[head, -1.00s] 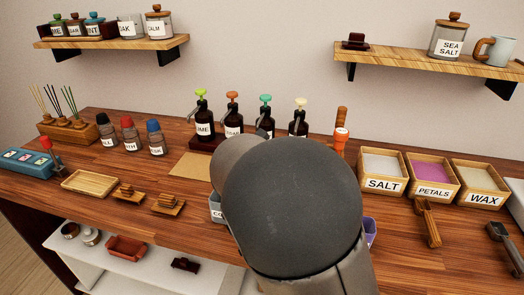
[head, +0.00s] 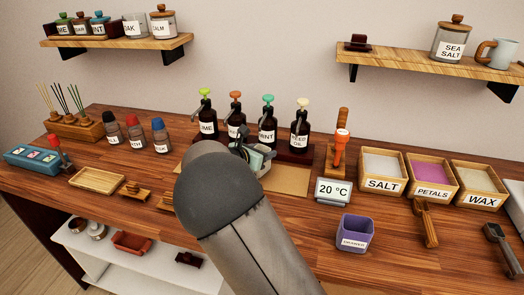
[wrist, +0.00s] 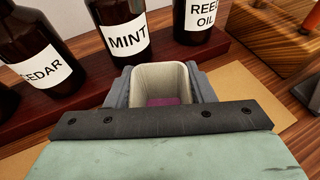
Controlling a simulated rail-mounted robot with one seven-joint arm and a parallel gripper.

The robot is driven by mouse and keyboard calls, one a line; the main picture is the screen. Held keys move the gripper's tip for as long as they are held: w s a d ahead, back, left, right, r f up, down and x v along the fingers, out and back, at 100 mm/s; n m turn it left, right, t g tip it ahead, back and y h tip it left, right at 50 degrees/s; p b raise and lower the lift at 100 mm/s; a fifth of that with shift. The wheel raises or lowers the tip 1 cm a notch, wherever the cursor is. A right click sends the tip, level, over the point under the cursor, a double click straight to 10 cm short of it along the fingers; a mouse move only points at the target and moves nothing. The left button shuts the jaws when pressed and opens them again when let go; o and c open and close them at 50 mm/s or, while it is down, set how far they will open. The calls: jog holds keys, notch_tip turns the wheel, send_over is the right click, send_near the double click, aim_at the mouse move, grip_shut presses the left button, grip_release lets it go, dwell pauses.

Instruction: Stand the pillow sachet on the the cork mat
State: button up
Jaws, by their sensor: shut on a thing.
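The thing I take for the pillow sachet is a small cream open-topped container (wrist: 160,82) with purple contents, seen from above in the wrist view. My gripper (wrist: 161,90) is shut on it, one grey finger on each side. In the head view my gripper (head: 254,152) is at the back middle of the bench, over the tan cork mat (head: 288,181), which also shows in the wrist view (wrist: 242,82). The sachet's base is hidden, so I cannot tell whether it touches the mat. My arm hides the mat's front left part.
A dark rack of pump bottles (head: 299,128) stands close behind the gripper. A 20 °C display (head: 333,191), a purple container (head: 355,233) and a wooden stand with an orange-topped tool (head: 340,145) are to the right. Labelled wooden boxes (head: 383,185) stand farther right.

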jog(key=shift+f, duration=0.1)
jog(key=o, duration=1.1)
jog(key=shift+r, duration=0.25)
jog(key=v, duration=1.2)
jog(key=shift+f+b, duration=0.1)
jog(key=shift+b, duration=0.3)
